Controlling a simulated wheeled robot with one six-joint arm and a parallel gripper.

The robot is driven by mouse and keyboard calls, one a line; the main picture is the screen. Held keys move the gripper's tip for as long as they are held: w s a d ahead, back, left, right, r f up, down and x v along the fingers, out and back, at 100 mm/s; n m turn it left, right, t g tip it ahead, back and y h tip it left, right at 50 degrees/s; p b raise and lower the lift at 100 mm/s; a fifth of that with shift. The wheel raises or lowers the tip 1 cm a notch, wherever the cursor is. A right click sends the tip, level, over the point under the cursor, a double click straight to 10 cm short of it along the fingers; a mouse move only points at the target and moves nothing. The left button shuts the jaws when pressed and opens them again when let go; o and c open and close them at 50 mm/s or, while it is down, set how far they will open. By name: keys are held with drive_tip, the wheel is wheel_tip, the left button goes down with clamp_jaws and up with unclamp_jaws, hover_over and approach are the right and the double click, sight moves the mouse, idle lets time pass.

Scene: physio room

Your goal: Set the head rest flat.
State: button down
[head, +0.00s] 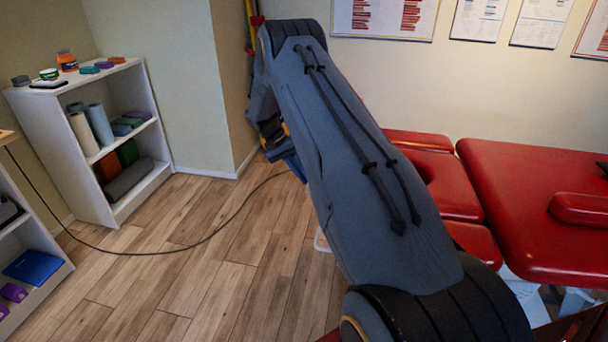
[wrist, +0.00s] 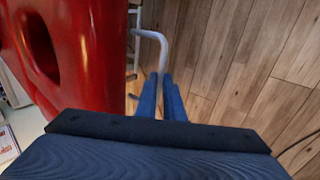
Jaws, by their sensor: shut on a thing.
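The red head rest (head: 452,185) of the treatment couch shows in the head view behind my arm, which hides much of it. Its face hole is partly visible. I cannot tell its exact tilt. In the wrist view the red head rest (wrist: 90,60) fills the left side, with its dark face hole. A pale grey bent bar (wrist: 152,35) runs beside and below it. My gripper (wrist: 164,80) has its blue fingers shut on the end of this bar. The grip point is hidden in the head view behind my arm.
The couch's main red pad (head: 530,200) stands at the right, with a small red bolster (head: 582,209) on it. A white shelf unit (head: 90,140) stands at the left. A dark cable (head: 190,245) crosses the wooden floor (head: 215,215), which is otherwise mostly clear.

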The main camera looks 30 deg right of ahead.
idle(0.3)
drive_tip(key=c, duration=1.9)
unclamp_jaws()
drive_tip(key=shift+o, duration=0.2)
drive_tip(key=v, duration=0.7)
drive_tip(key=shift+a+r+b, duration=0.2)
drive_tip(key=shift+r+b, duration=0.1)
drive_tip(key=shift+b, duration=0.1)
drive_tip(key=shift+w, duration=0.1)
